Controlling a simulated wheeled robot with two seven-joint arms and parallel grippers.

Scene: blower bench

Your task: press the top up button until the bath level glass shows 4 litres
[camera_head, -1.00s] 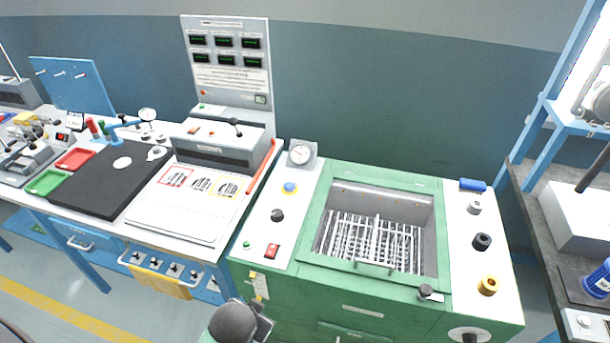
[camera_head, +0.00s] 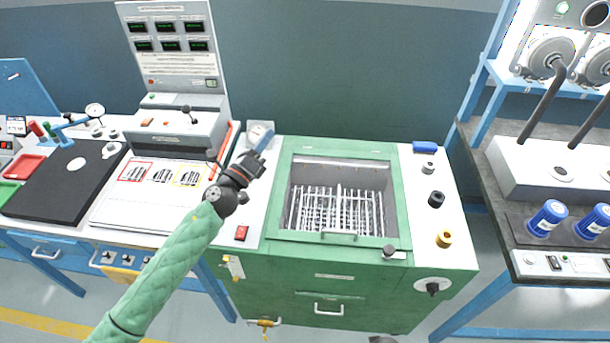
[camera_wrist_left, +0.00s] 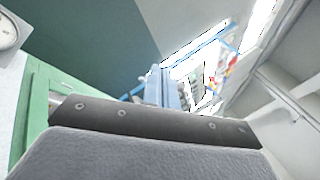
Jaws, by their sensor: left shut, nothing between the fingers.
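My left gripper (camera_head: 262,142) is shut and empty over the left panel of the green bath unit (camera_head: 330,268), just below the round dial gauge (camera_head: 260,130). It covers the part of the panel where a blue button and a black knob showed earlier. I cannot tell whether it touches the panel. The wrist view shows its grey body and dark jaw bar (camera_wrist_left: 150,118), with the gauge (camera_wrist_left: 8,32) at the upper left. A slim pale fitting (camera_head: 233,266) on the unit's front left may be the level glass; no level is readable. My right gripper does not show.
A red switch (camera_head: 241,232) sits on the left panel. The open tank (camera_head: 394,215) holds a wire rack (camera_head: 335,208).

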